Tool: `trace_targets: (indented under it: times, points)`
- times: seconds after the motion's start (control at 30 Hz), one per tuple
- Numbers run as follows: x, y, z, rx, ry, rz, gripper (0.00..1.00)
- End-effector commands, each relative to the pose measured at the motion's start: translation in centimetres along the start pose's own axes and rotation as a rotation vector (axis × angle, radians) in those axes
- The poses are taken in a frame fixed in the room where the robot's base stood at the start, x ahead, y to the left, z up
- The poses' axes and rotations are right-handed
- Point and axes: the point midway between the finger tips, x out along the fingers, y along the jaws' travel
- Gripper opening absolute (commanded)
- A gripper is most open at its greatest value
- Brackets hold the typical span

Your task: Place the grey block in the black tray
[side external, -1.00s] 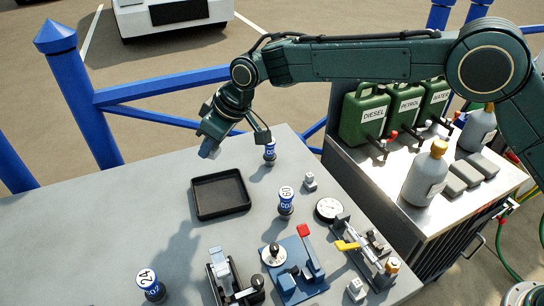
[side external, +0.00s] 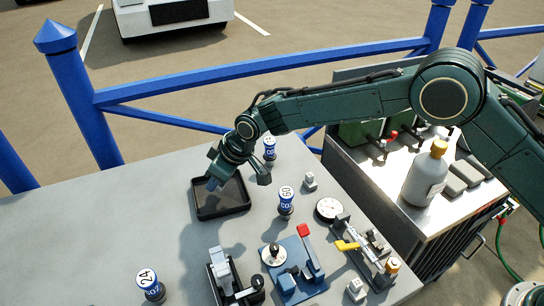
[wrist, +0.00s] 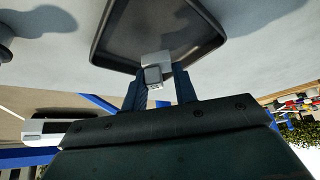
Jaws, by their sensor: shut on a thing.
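The black tray (side external: 238,212) lies on the grey table, left of the upright CO2 60 canister. It also fills the upper middle of the wrist view (wrist: 101,30). My gripper (side external: 214,184) is over the tray's back left part in the side view. In the wrist view my gripper (wrist: 160,82) is shut on the grey block (wrist: 153,76), a small light block held between the blue fingers. The block appears over the tray's near side there. I cannot tell whether it touches the tray floor. In the side view the block is hidden behind the gripper.
CO2 canisters stand right of the tray (side external: 286,200), behind my wrist (side external: 270,148) and at the front left (side external: 150,284). A small grey switch-like piece (side external: 310,181) and a gauge (side external: 328,209) are further right. The left table is clear.

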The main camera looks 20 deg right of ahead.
Motion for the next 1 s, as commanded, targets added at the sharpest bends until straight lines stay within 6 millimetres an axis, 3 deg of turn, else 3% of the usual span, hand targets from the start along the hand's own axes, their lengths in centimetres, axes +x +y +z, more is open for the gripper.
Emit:
trace_targets:
  times: [0.2, 0.7, 0.73, 0.8, 1.0]
  points:
    - [2.0, 0.0, 1.2, 0.000, -0.002, 0.000, 0.06]
    - [2.5, 0.0, 1.4, 0.000, 0.000, 0.000, 0.06]
    - [2.4, 0.0, 1.4, 0.000, 0.000, 0.000, 0.34]
    - [2.4, 0.0, 1.4, 0.000, 0.000, 0.000, 0.48]
    - [2.4, 0.0, 1.4, 0.000, 0.000, 0.000, 0.50]
